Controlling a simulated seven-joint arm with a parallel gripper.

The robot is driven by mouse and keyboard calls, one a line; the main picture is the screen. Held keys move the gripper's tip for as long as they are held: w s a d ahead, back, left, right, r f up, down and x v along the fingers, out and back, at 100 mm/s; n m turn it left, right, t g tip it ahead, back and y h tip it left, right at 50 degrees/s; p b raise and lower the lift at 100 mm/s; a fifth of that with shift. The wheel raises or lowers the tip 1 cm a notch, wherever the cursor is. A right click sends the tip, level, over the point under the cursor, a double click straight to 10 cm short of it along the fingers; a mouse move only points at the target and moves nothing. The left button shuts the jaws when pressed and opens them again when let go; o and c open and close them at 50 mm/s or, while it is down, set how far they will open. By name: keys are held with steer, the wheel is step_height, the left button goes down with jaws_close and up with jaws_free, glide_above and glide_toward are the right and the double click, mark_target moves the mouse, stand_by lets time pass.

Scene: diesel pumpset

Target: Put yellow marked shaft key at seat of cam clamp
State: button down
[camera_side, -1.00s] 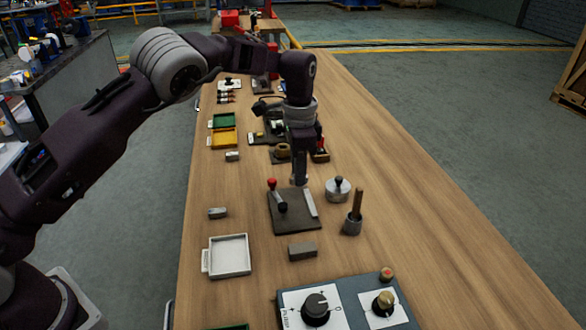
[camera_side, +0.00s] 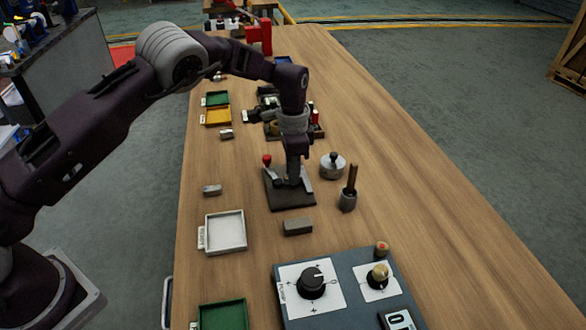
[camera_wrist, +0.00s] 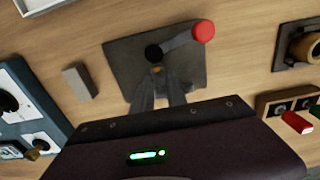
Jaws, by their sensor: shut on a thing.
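The cam clamp is a dark square plate (camera_side: 291,203) with a red-knobbed lever (camera_side: 267,159). In the wrist view its plate (camera_wrist: 120,62) lies under my fingers, with the red knob (camera_wrist: 203,30) at upper right and a black pivot (camera_wrist: 153,52). My gripper (camera_side: 293,184) is low over the plate and points down. In the wrist view my gripper (camera_wrist: 160,84) is shut on a small piece with a yellow mark, the shaft key (camera_wrist: 156,70), mostly hidden by the fingers. I cannot tell whether the key touches the seat.
A grey block (camera_side: 297,227) lies just in front of the clamp. A round lidded pot (camera_side: 333,166) and a cup with a wooden handle (camera_side: 348,200) stand to the right. A white tray (camera_side: 207,246) is at front left. A control panel (camera_side: 338,270) fills the front. The right side of the table is clear.

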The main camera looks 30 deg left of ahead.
steer(key=shift+f, duration=0.3)
stand_by(0.5)
steer(key=c, duration=1.3)
jaws_free()
steer(key=shift+o, duration=0.2)
steer(key=shift+r, duration=3.5)
